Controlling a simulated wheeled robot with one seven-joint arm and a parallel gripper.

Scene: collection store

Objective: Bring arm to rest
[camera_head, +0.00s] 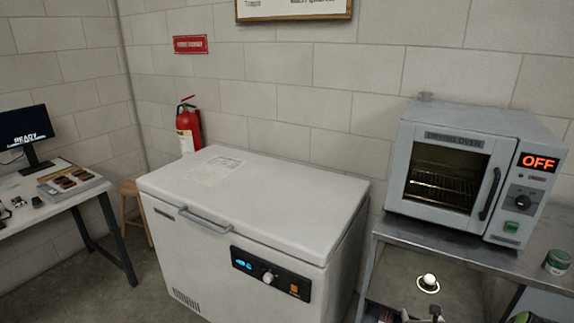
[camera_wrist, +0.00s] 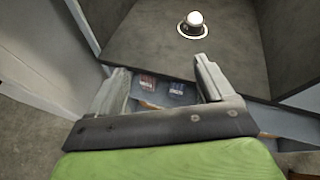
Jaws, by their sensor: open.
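My gripper (camera_wrist: 160,75) shows in the wrist view with its two fingers apart and nothing held between them. In the head view, what looks like the gripper's tip (camera_head: 422,314) shows at the bottom edge, below the same white round thing (camera_head: 428,281) and in front of the oven table. Most of my arm is out of view.
A closed chest freezer (camera_head: 255,180) stands in the middle. Right of it, a drying oven (camera_head: 443,180) reading OFF stands on a metal table (camera_head: 400,236) with a green jar (camera_head: 556,262). A desk (camera_head: 62,192) with a monitor (camera_head: 26,130) is at left. A fire extinguisher (camera_head: 187,133) is behind.

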